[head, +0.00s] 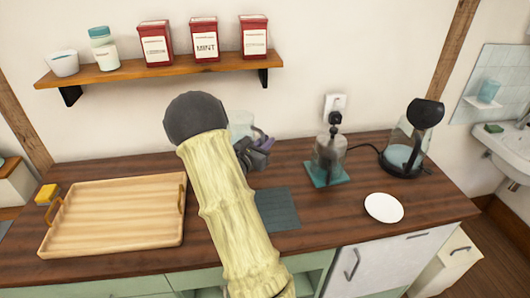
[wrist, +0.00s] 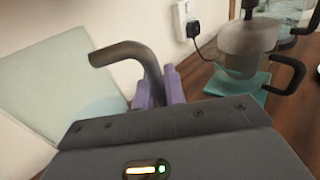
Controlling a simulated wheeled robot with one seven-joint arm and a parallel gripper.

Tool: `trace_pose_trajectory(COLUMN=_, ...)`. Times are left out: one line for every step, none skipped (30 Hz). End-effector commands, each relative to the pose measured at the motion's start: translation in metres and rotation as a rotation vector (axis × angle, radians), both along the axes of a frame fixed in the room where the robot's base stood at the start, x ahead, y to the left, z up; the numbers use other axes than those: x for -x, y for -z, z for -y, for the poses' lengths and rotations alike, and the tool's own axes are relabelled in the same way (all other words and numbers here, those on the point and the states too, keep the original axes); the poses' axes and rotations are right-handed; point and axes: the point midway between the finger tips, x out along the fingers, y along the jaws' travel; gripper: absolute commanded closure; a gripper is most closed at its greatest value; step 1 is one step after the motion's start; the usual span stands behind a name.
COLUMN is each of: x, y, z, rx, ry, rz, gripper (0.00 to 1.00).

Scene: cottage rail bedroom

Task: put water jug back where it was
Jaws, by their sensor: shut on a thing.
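A clear glass jug (head: 240,120) is partly visible in the head view behind my arm, near the wall. Most of it is hidden. In the wrist view its pale see-through body (wrist: 55,85) fills the left side, and a dark bent handle (wrist: 125,52) rises in front of it. My gripper (head: 262,146) is shut on this handle, its purple fingers (wrist: 160,88) on either side. Whether the jug touches the counter cannot be told. A dark blue-grey mat (head: 280,208) lies bare on the counter in front of my gripper.
On the wooden counter (head: 335,220), a glass vessel (head: 326,152) stands on a teal mat (head: 322,180) right of my gripper. Further right are a glass kettle (head: 403,150) and white plate (head: 384,207). A wooden tray (head: 115,215) lies left. A shelf (head: 190,73) with tins hangs above.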

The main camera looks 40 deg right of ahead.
Motion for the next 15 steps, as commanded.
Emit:
trace_pose_trajectory(x=0.0, y=-0.002, z=0.0, rx=0.003, ry=0.001, rz=0.005, gripper=1.0)
trace_pose_trajectory(x=0.0, y=-0.001, z=0.0, rx=0.003, ry=0.001, rz=0.005, gripper=1.0)
trace_pose_trajectory(x=0.0, y=0.002, z=0.001, rx=0.002, ry=0.001, rz=0.004, gripper=1.0)
trace_pose_trajectory(x=0.0, y=0.005, z=0.001, rx=0.002, ry=0.001, rz=0.003, gripper=1.0)
trace_pose_trajectory(x=0.0, y=0.008, z=0.001, rx=0.002, ry=0.001, rz=0.0, gripper=1.0)
trace_pose_trajectory(x=0.0, y=0.014, z=0.001, rx=0.001, ry=0.001, rz=-0.001, gripper=1.0)
trace_pose_trajectory(x=0.0, y=0.017, z=0.001, rx=0.002, ry=0.001, rz=0.0, gripper=1.0)
trace_pose_trajectory(x=0.0, y=0.022, z=0.001, rx=0.002, ry=0.001, rz=0.0, gripper=1.0)
trace_pose_trajectory(x=0.0, y=0.027, z=0.001, rx=0.002, ry=0.001, rz=0.0, gripper=1.0)
trace_pose_trajectory(x=0.0, y=0.03, z=0.0, rx=0.002, ry=0.001, rz=0.0, gripper=1.0)
trace_pose_trajectory(x=0.0, y=0.033, z=0.0, rx=0.002, ry=0.001, rz=0.0, gripper=1.0)
trace_pose_trajectory(x=0.0, y=0.035, z=0.0, rx=0.002, ry=0.001, rz=0.003, gripper=1.0)
trace_pose_trajectory(x=0.0, y=0.036, z=0.0, rx=0.003, ry=0.001, rz=0.004, gripper=1.0)
trace_pose_trajectory(x=0.0, y=0.036, z=0.001, rx=0.003, ry=0.001, rz=0.005, gripper=1.0)
trace_pose_trajectory(x=0.0, y=0.036, z=0.0, rx=0.004, ry=0.001, rz=0.005, gripper=1.0)
